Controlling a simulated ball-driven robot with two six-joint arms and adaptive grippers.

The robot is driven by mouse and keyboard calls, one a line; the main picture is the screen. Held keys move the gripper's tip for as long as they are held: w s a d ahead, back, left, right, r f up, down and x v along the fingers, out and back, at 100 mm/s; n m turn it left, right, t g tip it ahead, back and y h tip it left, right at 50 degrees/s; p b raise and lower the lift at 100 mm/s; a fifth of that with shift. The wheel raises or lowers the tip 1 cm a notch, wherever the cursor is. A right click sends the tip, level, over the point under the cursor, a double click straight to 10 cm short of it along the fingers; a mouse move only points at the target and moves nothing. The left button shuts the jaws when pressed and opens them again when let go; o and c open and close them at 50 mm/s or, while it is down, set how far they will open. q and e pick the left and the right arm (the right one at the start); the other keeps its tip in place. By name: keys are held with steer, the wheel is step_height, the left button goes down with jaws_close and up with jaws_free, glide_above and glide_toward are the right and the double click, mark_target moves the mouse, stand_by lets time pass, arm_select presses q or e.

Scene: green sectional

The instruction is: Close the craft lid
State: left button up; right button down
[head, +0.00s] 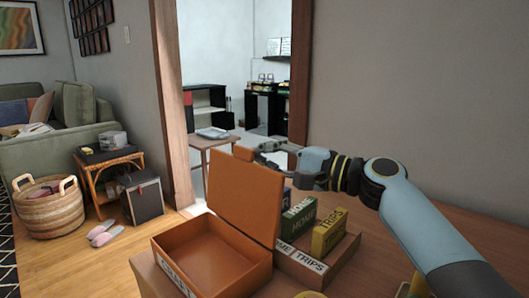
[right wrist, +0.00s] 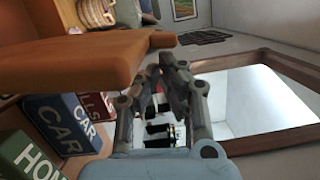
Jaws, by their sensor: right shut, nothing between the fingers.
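The craft box (head: 160,251) is an orange-brown open tray on the wooden table, and it looks empty inside. Its lid (head: 236,197) stands raised, close to upright, at the box's right side, with a small tab (head: 243,154) on its top edge. My right gripper (head: 262,149) is shut and empty, level with the lid's top edge and behind it, near the tab. In the right wrist view the lid (right wrist: 75,65) lies left of the shut fingers (right wrist: 167,62); I cannot tell whether they touch it.
A divided holder (head: 342,257) with a green HOME box (head: 298,218) and a yellow TRIPS box (head: 328,231) stands right of the lid. A blue CAR box (right wrist: 62,124) shows in the right wrist view. The table's right part (head: 480,235) is mostly clear.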

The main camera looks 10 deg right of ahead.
arm_select(q)
steer(key=shift+s, duration=0.3)
